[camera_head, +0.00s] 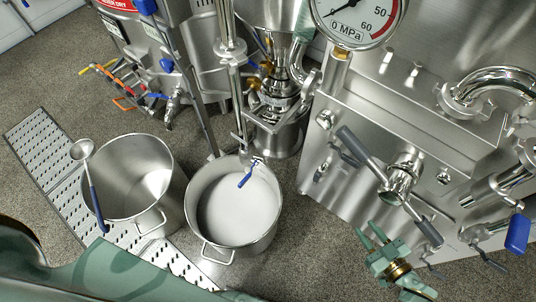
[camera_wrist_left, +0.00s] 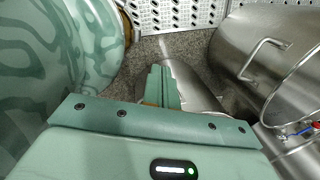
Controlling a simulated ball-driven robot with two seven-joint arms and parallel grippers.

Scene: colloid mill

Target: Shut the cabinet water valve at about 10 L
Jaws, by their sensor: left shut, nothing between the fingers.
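Several blue-handled valves show in the head view, and I cannot tell for sure which is the cabinet water valve. One blue handle (camera_head: 166,64) is on the steel cabinet (camera_head: 128,36) at the back left. Another blue lever (camera_head: 517,233) is at the right edge. A steel pot (camera_head: 271,232) holds something white, with a blue-handled valve (camera_head: 246,179) above its rim; no level marks are readable. My right gripper (camera_head: 365,229) is open and empty below the T-handle at the right. My left gripper (camera_wrist_left: 164,84) is shut and empty in the wrist view, above the floor near a pot.
An empty-looking steel pot (camera_head: 174,212) stands at the left with a ladle (camera_head: 94,195) on its rim. A perforated ramp (camera_head: 47,150) lies on the floor. A T-handle (camera_head: 361,153) and a pressure gauge (camera_head: 357,14) project from the machine. Speckled floor (camera_head: 62,73) is free at the left.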

